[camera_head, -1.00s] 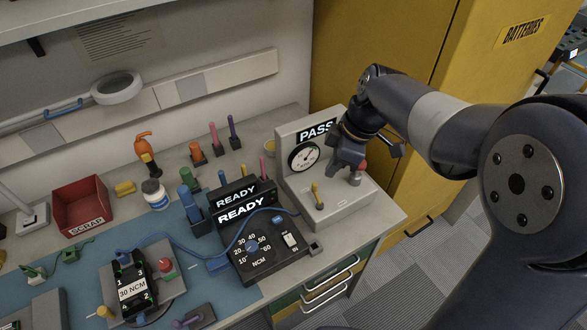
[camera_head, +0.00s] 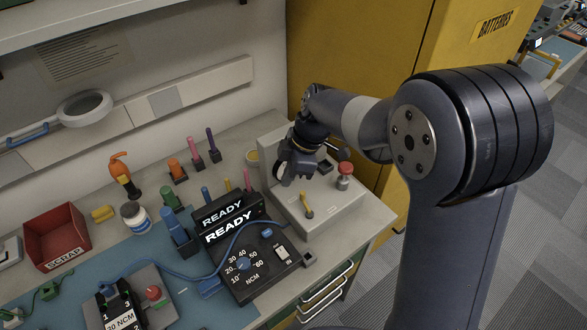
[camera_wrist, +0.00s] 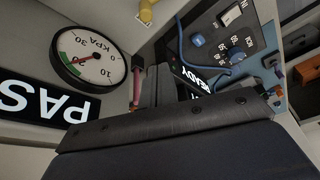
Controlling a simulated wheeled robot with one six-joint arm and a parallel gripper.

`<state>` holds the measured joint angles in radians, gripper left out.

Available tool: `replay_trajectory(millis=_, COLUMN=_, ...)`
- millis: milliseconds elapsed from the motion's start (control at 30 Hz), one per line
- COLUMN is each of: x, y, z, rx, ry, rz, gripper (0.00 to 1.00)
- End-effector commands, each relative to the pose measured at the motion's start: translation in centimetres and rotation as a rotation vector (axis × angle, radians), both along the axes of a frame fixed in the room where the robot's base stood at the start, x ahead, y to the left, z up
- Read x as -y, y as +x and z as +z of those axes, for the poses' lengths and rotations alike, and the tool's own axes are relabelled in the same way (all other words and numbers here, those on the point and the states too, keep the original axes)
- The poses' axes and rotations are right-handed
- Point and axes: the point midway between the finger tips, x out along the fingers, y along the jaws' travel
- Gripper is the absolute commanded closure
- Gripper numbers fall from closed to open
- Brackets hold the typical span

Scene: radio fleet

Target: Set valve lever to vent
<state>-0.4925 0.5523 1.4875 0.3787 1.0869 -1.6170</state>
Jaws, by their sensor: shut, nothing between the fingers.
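The grey test box (camera_head: 335,212) stands at the right end of the bench. Its yellow valve lever (camera_head: 306,204) sits on the top face, left of a red knob (camera_head: 344,170). The lever's yellow end also shows at the top of the wrist view (camera_wrist: 146,10). My gripper (camera_head: 288,172) is shut and empty, above the box and in front of its upright panel, behind the lever and apart from it. In the wrist view the pressure gauge (camera_wrist: 90,58) and part of a PASS display (camera_wrist: 40,108) show. In the head view my gripper and arm largely hide both.
A black READY unit (camera_head: 250,262) with a dial and blue cable stands left of the box. A yellow cabinet (camera_head: 380,60) stands behind and to the right.

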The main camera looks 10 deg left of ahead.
Motion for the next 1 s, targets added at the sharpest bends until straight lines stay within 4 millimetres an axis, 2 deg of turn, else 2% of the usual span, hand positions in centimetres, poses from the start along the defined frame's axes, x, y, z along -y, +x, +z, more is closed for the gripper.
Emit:
replay_trajectory(millis=267, x=-1.8, y=-0.8, z=-5.6, rx=-0.006, ry=-0.003, rz=0.000, gripper=1.00)
replay_trajectory(millis=400, x=0.2, y=0.1, z=-5.4, rx=-0.001, ry=0.000, rz=-0.006, gripper=1.00)
replay_trajectory(millis=533, x=1.4, y=0.5, z=-5.6, rx=-0.001, ry=0.000, rz=-0.004, gripper=1.00)
replay_trajectory(millis=1000, x=1.9, y=0.7, z=-5.7, rx=-0.001, ry=0.000, rz=-0.002, gripper=1.00)
